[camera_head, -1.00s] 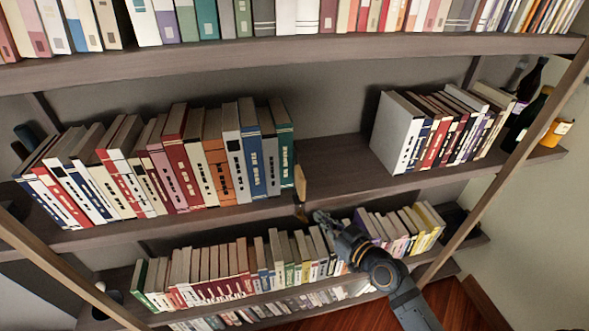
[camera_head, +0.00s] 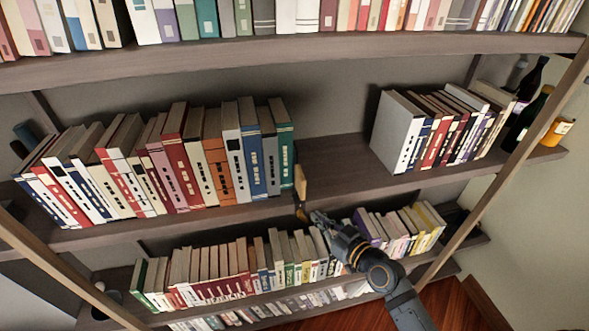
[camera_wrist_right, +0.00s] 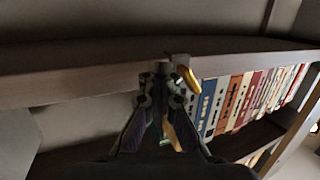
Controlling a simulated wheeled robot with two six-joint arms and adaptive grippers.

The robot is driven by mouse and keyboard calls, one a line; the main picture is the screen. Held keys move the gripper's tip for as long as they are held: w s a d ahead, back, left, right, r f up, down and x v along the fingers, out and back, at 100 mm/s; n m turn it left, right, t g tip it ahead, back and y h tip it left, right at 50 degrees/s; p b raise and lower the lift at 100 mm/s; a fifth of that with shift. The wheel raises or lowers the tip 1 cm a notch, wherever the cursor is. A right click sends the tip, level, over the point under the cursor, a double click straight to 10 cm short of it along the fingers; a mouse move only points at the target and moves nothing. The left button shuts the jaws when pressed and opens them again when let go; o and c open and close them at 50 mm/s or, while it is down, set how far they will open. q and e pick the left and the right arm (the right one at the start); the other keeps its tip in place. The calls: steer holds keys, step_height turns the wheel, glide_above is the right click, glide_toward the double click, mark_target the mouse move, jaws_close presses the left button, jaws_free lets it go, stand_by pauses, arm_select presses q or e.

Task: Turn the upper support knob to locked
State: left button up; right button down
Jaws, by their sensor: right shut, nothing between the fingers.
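A tan, upright support piece (camera_head: 300,181) stands at the front edge of the middle shelf, just right of the green book. A small dark knob-like part (camera_head: 302,214) sits below it on the shelf edge. My right gripper (camera_head: 314,217) is shut and empty, its tips close to the right of that dark part; whether they touch is unclear. In the right wrist view the shut fingers (camera_wrist_right: 165,85) point at the shelf edge, with a golden piece (camera_wrist_right: 187,77) close beside the tips. Markings for locked are too small to see. My left gripper is not in view.
The middle shelf (camera_head: 335,165) is bare between the left row of books (camera_head: 190,165) and the right group (camera_head: 440,130). Dark bottles (camera_head: 525,100) stand at the far right.

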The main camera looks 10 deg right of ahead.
steer(key=shift+a+b, duration=0.35)
steer(key=shift+a, duration=0.6)
stand_by(0.3)
steer(key=d, duration=0.4)
steer(key=shift+r, duration=0.1)
stand_by(0.3)
step_height(320, 180, up, 10)
stand_by(0.5)
